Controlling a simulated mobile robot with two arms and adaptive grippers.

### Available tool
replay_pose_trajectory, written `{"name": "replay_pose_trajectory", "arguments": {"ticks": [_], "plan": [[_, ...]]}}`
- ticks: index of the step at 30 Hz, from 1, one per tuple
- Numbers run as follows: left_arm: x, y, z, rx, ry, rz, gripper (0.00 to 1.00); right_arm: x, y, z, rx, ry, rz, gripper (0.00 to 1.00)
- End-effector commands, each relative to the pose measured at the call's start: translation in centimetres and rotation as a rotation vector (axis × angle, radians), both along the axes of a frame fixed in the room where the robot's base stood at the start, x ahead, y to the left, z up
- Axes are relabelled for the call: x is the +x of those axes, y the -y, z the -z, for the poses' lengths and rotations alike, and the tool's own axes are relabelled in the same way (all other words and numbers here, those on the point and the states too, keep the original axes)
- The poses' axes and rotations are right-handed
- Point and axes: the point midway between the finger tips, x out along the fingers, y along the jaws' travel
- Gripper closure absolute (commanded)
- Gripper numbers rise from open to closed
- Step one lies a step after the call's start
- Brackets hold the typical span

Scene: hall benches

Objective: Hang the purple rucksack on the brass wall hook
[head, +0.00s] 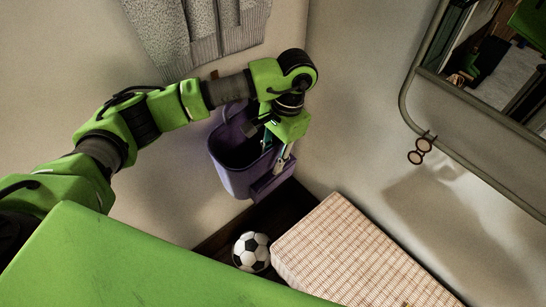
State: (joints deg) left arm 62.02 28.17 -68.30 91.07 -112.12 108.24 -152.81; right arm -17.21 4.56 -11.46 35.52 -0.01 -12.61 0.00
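The purple rucksack (231,165) is in the middle of the head view, off the floor against or close to the wall near the corner. Its top is open and its front pocket faces right. My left gripper (268,147) points down at the rucksack's open top and right side, overlapping it. Its fingertips are partly lost against the bag, so I cannot tell whether they grip it. The rucksack's upper back is hidden behind my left forearm. A small brownish piece on the wall (214,74) shows just above the forearm; I cannot tell whether it is the brass hook. My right gripper is not in view.
A grey knitted garment (200,35) hangs on the wall above my arm. A black-and-white football (251,251) lies on the dark floor beside a checked bench or box (345,262).

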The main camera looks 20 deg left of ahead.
Motion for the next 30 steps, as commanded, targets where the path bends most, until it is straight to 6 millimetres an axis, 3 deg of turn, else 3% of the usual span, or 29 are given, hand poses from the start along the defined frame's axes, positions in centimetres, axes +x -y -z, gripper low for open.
{"name": "replay_pose_trajectory", "arguments": {"ticks": [11,24,30], "plan": [[0.1,0.3,-0.7,-0.003,0.000,0.003,0.76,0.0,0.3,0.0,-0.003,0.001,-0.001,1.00],[1.4,1.3,-9.2,-0.002,0.003,0.002,0.76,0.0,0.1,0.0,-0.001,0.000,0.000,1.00],[1.6,1.6,-11.4,-0.001,0.000,0.001,0.76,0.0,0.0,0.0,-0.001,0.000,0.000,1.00]]}}
